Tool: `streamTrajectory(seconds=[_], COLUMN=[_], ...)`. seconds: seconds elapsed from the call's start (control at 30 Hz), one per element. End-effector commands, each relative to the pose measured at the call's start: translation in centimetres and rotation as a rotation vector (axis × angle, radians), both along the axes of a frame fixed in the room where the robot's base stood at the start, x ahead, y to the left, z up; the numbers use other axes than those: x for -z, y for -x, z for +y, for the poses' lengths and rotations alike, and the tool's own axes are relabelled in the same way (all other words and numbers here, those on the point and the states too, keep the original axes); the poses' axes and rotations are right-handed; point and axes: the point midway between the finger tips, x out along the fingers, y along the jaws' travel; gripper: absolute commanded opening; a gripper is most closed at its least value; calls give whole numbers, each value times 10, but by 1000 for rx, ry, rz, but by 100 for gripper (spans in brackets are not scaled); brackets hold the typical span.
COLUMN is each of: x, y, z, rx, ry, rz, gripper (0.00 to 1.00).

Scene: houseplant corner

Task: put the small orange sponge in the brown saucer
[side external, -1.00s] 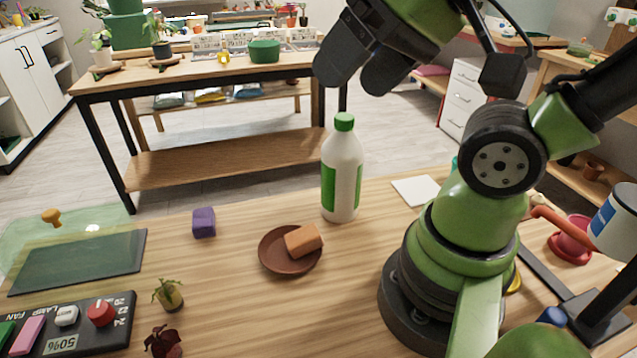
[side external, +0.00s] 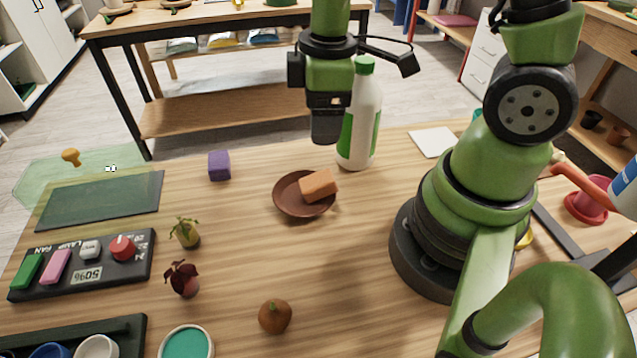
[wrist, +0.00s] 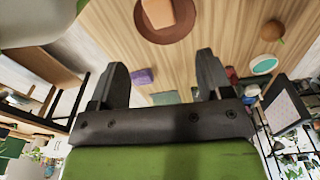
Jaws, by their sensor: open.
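The orange sponge (side external: 318,186) is a small block lying in the brown saucer (side external: 287,203), toward its right side, partly over the rim. In the wrist view the sponge (wrist: 168,13) and the saucer (wrist: 167,36) show at the top edge, cut off by the frame. My gripper (side external: 327,128) hangs above and behind the saucer, pointing down, apart from the sponge. In the wrist view my gripper (wrist: 163,75) has its two fingers spread wide, with only table and distant things between them.
A white bottle with a green cap (side external: 361,120) stands close beside my gripper. A purple block (side external: 219,166) lies to the left. Small plants (side external: 184,233), a brown round fruit-like thing (side external: 275,316) and a control panel (side external: 83,264) are nearer left.

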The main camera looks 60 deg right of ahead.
Motion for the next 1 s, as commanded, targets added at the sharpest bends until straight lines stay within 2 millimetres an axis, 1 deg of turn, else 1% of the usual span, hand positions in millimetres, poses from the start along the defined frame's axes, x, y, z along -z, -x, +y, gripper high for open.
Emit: streamTrajectory(seconds=[0.03,0.2,0.27,0.5,0.77,1.0], x=[11,28,34,65,80,102], y=[1,2,2,2,1,-2], z=[-1,-2,-2,-1,-1,-2], rx=[-44,-128,-135,-134,-131,-129], ry=[6,12,13,12,12,12], rz=[31,66,71,72,69,69], gripper=[72,72,72,72,72,72])
